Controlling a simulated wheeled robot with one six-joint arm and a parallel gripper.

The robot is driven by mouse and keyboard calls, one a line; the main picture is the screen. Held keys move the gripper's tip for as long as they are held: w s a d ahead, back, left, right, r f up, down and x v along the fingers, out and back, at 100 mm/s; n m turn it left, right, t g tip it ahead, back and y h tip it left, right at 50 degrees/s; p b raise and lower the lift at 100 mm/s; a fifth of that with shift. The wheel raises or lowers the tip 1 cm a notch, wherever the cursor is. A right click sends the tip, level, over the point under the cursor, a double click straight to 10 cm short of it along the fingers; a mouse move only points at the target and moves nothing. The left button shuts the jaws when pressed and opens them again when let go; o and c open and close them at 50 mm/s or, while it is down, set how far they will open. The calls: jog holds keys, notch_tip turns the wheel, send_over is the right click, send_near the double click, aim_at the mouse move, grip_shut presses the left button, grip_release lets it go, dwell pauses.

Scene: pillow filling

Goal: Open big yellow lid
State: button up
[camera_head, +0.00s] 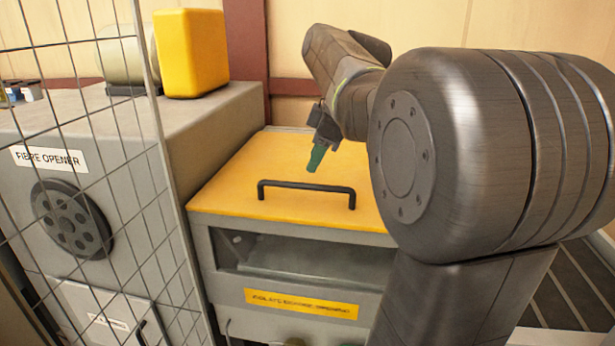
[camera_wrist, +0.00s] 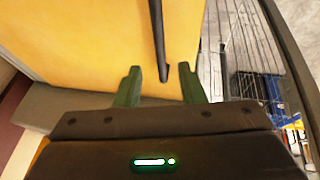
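The big yellow lid (camera_head: 250,170) lies flat and closed on top of a grey machine box. A black bar handle (camera_head: 306,187) is fixed along its front part. My gripper (camera_head: 317,157) is above the lid, behind the handle in the head view, with green fingers pointing down. In the wrist view my gripper (camera_wrist: 160,85) has its two green fingers spread apart. The handle (camera_wrist: 159,40) shows beyond them, its near end in line with the gap between the fingers. The lid (camera_wrist: 90,45) fills the upper left there. Nothing is held. The lid's right part is hidden by my arm.
A wire mesh fence (camera_head: 150,190) stands left of the lid, in front of a grey fibre opener machine (camera_head: 205,130). A yellow block-shaped unit (camera_head: 190,52) sits on that machine. A reddish post (camera_head: 246,50) and beige wall are behind. A dark slatted floor (camera_head: 570,290) is at right.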

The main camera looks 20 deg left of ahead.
aim_at(302, 184)
jog(key=x, duration=0.7)
jog(key=shift+f, duration=0.1)
jog(key=shift+p, duration=0.3)
grip_shut()
